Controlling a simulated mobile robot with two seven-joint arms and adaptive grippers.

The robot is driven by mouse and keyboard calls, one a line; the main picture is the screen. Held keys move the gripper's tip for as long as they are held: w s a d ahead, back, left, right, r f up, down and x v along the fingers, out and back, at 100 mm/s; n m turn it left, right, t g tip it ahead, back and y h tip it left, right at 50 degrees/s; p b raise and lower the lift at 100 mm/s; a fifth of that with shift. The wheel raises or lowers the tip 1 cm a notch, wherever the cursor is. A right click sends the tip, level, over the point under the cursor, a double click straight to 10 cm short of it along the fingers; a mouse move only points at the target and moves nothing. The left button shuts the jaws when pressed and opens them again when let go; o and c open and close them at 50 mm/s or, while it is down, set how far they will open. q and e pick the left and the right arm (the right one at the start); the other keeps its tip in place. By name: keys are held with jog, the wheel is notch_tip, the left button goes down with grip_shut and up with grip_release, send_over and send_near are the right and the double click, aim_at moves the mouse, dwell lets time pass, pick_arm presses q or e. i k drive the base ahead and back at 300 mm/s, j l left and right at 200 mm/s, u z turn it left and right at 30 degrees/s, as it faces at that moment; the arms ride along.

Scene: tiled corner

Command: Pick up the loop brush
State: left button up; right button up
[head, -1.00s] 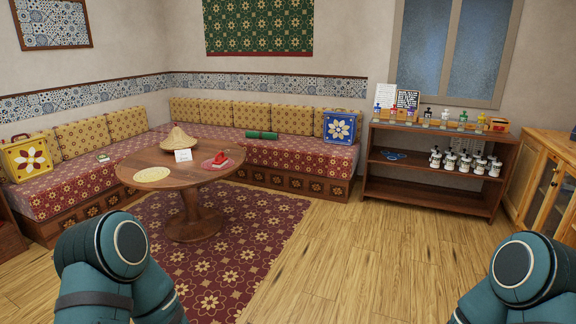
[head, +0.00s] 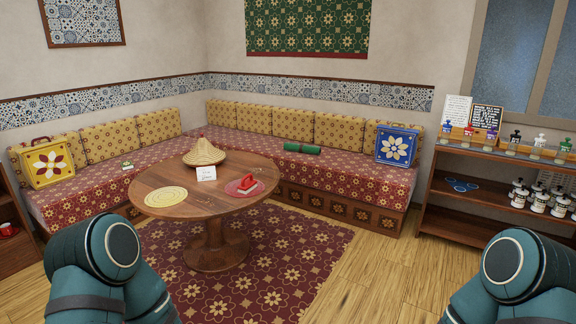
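No thing shows clearly as a loop brush. A red item (head: 246,181) lies on a pinkish-red mat or dish (head: 236,188) on the round wooden table (head: 173,207); it is too small to tell what it is. A green roll (head: 302,148) lies on the bench seat behind the table. A small pale-and-green item (head: 127,165) lies on the left part of the bench. Only my teal arm links show at the lower left and lower right; both grippers are out of view.
The table also holds a woven cone (head: 204,153), a white card (head: 206,174) and a round yellow mat (head: 166,196). An L-shaped bench (head: 330,178) lies behind. A shelf (head: 470,191) with bottles stands right. Patterned rug (head: 290,245) and bare floor lie ahead.

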aim_at(245, 187)
jog(key=i+u, duration=0.2)
jog(key=i, duration=0.5)
jog(key=i+u, duration=0.25)
jog(key=i, duration=0.5)
jog(key=i+u, duration=0.1)
jog(key=i, duration=0.7)
jog(key=i+l+u, duration=0.15)
jog(key=i, duration=0.7)
